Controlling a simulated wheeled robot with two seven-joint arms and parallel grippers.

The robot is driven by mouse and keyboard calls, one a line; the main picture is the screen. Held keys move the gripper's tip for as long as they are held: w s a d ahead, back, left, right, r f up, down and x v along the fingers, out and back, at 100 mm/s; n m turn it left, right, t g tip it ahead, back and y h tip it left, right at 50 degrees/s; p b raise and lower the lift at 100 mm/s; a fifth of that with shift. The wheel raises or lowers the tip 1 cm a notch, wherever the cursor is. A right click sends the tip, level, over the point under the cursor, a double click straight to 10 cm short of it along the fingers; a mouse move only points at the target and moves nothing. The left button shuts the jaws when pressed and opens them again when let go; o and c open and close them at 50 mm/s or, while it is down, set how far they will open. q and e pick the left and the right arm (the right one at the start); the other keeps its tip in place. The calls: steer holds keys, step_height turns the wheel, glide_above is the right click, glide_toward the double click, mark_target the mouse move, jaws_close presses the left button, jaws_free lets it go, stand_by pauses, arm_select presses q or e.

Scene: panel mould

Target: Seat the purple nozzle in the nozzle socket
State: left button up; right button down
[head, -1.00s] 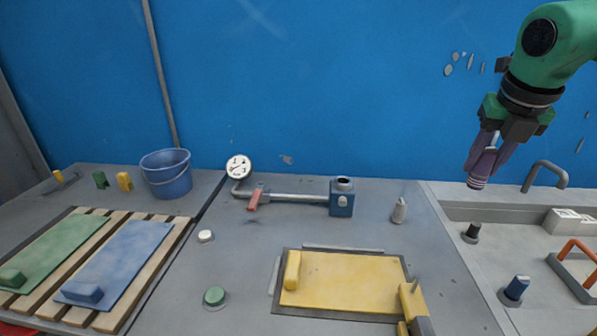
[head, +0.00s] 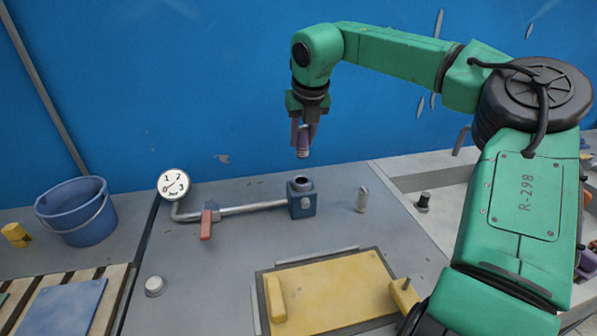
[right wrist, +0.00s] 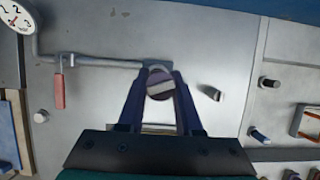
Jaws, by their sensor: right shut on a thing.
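My right gripper (head: 303,136) is shut on the purple nozzle (head: 302,153), whose banded lower end points down from between the fingers. In the right wrist view the nozzle (right wrist: 160,88) shows as a round purple end with a pale bar, between the two fingers. The nozzle socket (head: 303,206) is a blue block with a dark round opening on top, at the right end of a grey pipe. In the head view the nozzle hangs above the socket's opening, with a gap between them. In the right wrist view the nozzle and fingers hide most of the socket. My left gripper is not in view.
A red-handled valve (head: 206,225) and a gauge (head: 173,185) sit on the pipe left of the socket. A yellow panel (head: 335,290) lies in front. A blue bucket (head: 78,212) stands at the left.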

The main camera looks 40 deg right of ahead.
step_height(320, 180, down, 8)
steer(key=shift+a, duration=0.1)
steer(key=shift+w+f, duration=0.1)
steer(key=shift+f, duration=0.35)
steer(key=c, duration=0.6)
jaws_free()
steer(key=shift+r+p, duration=0.3)
steer(key=shift+r, duration=0.1)
steer(key=b+v, duration=0.1)
steer(key=v, duration=1)
steer(key=shift+s+r, duration=0.25)
steer(key=shift+r, duration=0.05)
